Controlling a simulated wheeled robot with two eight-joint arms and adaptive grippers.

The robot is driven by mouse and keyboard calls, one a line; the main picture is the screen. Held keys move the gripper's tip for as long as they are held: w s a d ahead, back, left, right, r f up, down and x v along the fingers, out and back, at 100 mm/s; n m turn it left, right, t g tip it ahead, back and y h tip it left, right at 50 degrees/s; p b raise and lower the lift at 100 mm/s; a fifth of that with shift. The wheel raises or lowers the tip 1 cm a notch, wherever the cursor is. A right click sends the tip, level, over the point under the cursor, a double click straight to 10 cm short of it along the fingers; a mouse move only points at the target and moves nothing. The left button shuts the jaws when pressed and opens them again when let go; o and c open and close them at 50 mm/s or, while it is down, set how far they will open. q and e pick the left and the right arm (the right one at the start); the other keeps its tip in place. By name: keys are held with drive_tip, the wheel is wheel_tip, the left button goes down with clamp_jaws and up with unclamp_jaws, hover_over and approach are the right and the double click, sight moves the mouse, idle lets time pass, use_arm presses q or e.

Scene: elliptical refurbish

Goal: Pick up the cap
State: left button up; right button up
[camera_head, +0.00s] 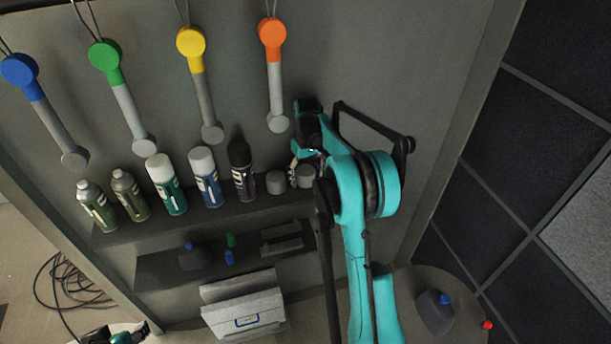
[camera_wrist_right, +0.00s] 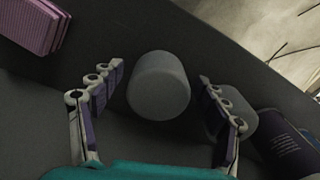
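Two short grey cylindrical caps stand on the upper shelf, right of the spray cans: a left cap (camera_head: 275,182) and a right cap (camera_head: 305,177). In the right wrist view one grey cap (camera_wrist_right: 158,86) lies between the spread fingers of my right gripper (camera_wrist_right: 160,78), with gaps on both sides. The other cap (camera_wrist_right: 239,128) is partly hidden behind the right-hand finger. In the head view my right gripper (camera_head: 301,168) is at the right cap, mostly hidden by its arm. A part of my left arm (camera_head: 122,335) shows at the bottom left; its fingers are unclear.
Several spray cans (camera_head: 207,177) line the upper shelf (camera_head: 215,218). A purple can (camera_wrist_right: 290,145) is close to the right-hand finger. A pink ribbed block (camera_wrist_right: 38,20) is at the wrist view's upper left. A lower shelf and white box (camera_head: 244,306) are below.

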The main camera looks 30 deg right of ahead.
sight(307, 171)
drive_tip(key=c, duration=0.5)
wheel_tip(307, 171, up, 10)
drive_tip(key=shift+f+p, duration=0.15)
drive_tip(key=shift+p, duration=0.65)
